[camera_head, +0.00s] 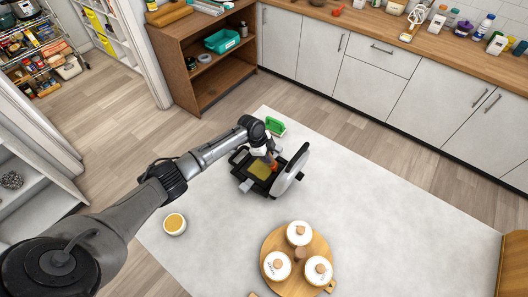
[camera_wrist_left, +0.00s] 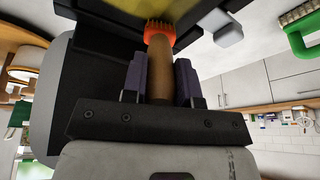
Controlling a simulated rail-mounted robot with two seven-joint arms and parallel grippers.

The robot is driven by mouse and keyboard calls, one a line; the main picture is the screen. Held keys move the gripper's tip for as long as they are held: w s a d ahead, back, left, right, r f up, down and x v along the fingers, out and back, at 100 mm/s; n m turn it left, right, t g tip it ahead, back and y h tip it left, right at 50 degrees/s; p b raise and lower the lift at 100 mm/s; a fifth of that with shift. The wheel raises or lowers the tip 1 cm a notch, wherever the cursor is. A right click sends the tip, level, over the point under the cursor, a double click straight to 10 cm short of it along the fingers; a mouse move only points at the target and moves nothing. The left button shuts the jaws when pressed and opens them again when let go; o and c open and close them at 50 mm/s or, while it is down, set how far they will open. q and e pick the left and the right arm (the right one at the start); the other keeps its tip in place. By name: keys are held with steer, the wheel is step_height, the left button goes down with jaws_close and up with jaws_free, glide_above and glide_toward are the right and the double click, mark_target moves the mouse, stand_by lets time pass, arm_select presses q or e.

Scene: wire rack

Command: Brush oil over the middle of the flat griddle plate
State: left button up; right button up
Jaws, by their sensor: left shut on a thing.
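The griddle (camera_head: 292,172) stands open on the pale worktop, its lid raised on the right. Its flat plate (camera_head: 259,170) looks yellow in the middle; part of it is hidden by my left gripper. My left gripper (camera_head: 269,155) is over the plate, shut on the brush. The brush (camera_wrist_left: 159,62) has a wooden handle between the two fingers and orange bristles at its end. The bristles are at the plate in the wrist view; I cannot tell whether they touch. A small round bowl (camera_head: 175,224) with amber contents stands to the left. My right gripper is not in view.
A green-handled scrubbing brush (camera_head: 275,126) lies behind the griddle. A round wooden board (camera_head: 268,244) with several white lidded jars stands at the front. The worktop right of the griddle is clear. White cabinets (camera_head: 371,95) stand beyond it.

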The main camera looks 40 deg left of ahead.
arm_select(q)
steer(key=shift+a, duration=0.15)
steer(key=shift+s+a+b, duration=0.15)
steer(key=shift+a+b, duration=0.25)
steer(key=shift+a, duration=0.65)
steer(key=shift+s+a+b, duration=0.15)
steer(key=shift+a+b, duration=0.25)
steer(key=shift+a, duration=0.6)
steer(key=shift+s+a+b, duration=0.15)
steer(key=shift+a+b, duration=0.35)
steer(key=shift+a, duration=0.65)
steer(key=shift+s+a+b, duration=0.1)
steer(key=shift+a+b, duration=0.4)
steer(key=shift+a, duration=0.65)
steer(key=shift+d, duration=0.15)
steer(key=shift+w+d+r+p, duration=0.1)
steer(key=shift+w+d+p, duration=0.05)
steer(key=shift+d+p, duration=0.85)
steer(key=shift+d, duration=0.4)
steer(key=shift+d, duration=0.1)
